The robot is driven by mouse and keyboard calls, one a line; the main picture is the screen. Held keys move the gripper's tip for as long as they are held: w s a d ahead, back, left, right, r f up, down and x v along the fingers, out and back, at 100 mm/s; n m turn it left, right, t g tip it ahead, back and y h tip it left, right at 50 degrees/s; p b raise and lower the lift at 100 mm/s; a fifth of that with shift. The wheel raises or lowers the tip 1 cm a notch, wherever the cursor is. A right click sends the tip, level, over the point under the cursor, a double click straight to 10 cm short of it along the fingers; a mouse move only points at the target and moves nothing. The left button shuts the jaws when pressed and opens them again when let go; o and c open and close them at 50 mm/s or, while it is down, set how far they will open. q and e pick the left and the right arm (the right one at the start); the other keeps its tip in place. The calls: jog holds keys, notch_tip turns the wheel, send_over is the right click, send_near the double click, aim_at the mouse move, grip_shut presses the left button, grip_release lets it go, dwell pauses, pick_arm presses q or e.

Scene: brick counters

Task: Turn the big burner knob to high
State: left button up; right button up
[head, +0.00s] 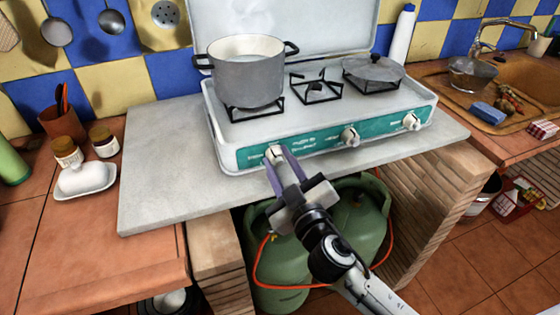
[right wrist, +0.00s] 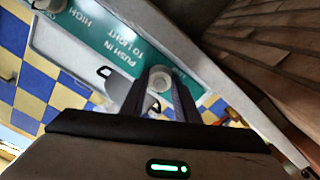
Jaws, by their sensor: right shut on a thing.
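The white left knob (head: 274,152) is on the teal front panel (head: 318,144) of a white camping stove, below the large pot. My right gripper (head: 280,163) reaches up from the lower right, with its purple-grey fingers shut on this knob. In the right wrist view the round knob (right wrist: 160,82) shows between the two dark fingers (right wrist: 163,95), with the panel's "PUSH IN TO LIGHT" and "HIGH" lettering beside it. The fingers hide part of the knob, and I cannot tell its exact setting. My left gripper is not in view.
A grey pot (head: 246,78) stands on the left burner and a lidded pan (head: 374,72) on the right one. Two more knobs (head: 350,137) (head: 411,122) lie right along the panel. Green gas bottles (head: 280,275) stand below the grey slab (head: 165,180), which is bare at left.

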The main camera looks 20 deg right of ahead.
jog(key=n+p, duration=0.1)
jog(key=n, duration=0.5)
jog(key=shift+n, duration=0.3)
jog(key=n+p, duration=0.1)
jog(key=n, duration=0.4)
dwell(0.4)
jog(key=o, duration=1)
jog(key=shift+o, duration=0.2)
jog(key=shift+f, duration=0.1)
